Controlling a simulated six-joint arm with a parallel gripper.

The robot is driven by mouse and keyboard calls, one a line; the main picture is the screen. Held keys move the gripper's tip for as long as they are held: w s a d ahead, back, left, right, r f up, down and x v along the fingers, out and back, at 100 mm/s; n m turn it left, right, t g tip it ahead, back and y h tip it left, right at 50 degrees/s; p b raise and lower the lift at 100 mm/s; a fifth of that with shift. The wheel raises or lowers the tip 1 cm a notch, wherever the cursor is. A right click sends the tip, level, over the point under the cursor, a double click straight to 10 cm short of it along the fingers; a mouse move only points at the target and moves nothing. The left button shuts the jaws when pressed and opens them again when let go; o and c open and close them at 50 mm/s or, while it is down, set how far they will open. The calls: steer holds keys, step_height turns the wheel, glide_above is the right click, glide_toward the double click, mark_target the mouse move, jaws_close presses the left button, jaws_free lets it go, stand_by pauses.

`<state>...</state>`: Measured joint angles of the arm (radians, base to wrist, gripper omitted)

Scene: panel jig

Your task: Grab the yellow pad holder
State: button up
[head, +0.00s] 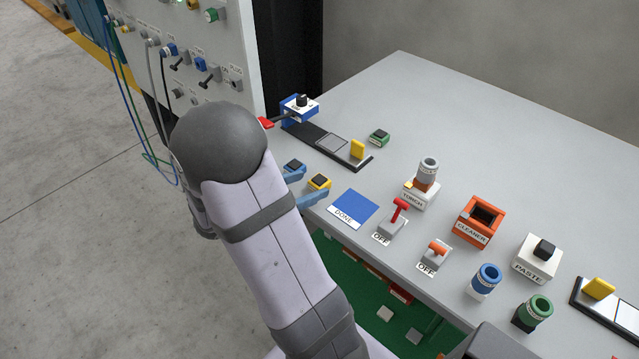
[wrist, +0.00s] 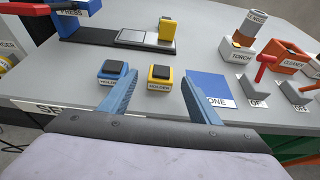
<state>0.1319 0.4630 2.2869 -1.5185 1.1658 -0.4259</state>
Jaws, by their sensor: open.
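The yellow pad holder (head: 319,183) is a small yellow block with a dark pad on top and a label on its front. It stands upright on the grey table near the edge. In the wrist view the yellow pad holder (wrist: 160,85) lies straight ahead, in the gap between the fingertips. My gripper (wrist: 157,78) is open and empty, with one blue finger to each side of the holder's line. In the head view my gripper (head: 309,184) is at the table edge beside the holder. I cannot tell whether a finger touches it.
A blue pad holder (wrist: 117,75) stands close left of the yellow one, near the left finger. A blue DONE mat (wrist: 211,89) lies to the right. The press (head: 299,108) and its black rail are behind. Levers (head: 392,228) and a torch stand (head: 421,192) are farther right.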

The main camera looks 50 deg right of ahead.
mark_target(320, 180)
steer(key=shift+x, duration=2.55)
steer(key=shift+r, duration=0.15)
steer(key=c, duration=1.2)
steer(key=shift+r, duration=0.1)
